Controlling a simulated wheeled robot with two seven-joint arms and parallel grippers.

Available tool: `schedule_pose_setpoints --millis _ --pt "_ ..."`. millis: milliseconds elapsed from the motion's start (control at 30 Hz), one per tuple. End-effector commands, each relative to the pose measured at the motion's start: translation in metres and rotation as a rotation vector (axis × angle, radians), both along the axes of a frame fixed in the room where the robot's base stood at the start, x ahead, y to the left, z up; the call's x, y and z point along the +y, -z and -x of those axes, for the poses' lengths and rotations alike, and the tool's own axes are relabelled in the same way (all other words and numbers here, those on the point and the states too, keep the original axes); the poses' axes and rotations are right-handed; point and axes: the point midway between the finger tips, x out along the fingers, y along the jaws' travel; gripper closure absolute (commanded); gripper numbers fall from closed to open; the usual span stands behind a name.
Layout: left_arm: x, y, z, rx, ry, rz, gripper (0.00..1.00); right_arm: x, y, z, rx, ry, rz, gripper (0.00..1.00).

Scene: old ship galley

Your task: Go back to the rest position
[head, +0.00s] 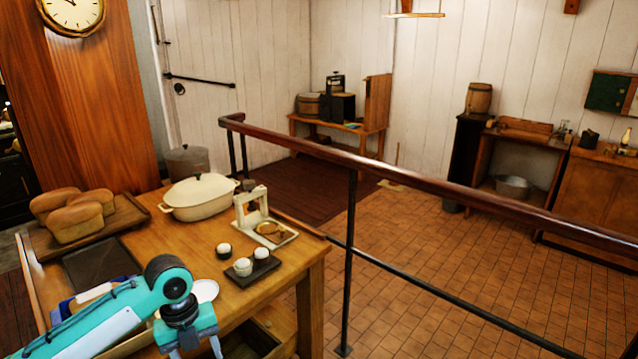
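My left arm, teal and white, comes in from the lower left. Its gripper (195,350) points down in front of the wooden table (290,278), near a white saucer (204,291). Its two fingers are spread apart, with nothing visible between them, though their tips reach the bottom edge of the picture. My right gripper is not in view.
Tiled floor (430,290) beyond is clear.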

Motion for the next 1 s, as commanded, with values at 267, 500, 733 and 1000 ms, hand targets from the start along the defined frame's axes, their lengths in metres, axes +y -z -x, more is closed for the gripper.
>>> schedule_pose_setpoints --millis 267,500,733,1000 --pt "-0.008 0.045 -0.028 -0.024 -0.248 0.056 0.43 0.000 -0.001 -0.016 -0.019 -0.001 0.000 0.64" --pt "-0.009 0.119 -0.057 -0.039 -0.608 0.119 0.43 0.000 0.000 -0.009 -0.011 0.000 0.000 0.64" --pt "0.008 0.245 -0.063 -0.044 -1.113 0.159 0.43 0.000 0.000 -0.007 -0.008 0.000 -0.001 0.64" --pt "0.037 0.395 0.001 -0.042 -1.612 0.139 0.43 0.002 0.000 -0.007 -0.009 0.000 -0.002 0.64"
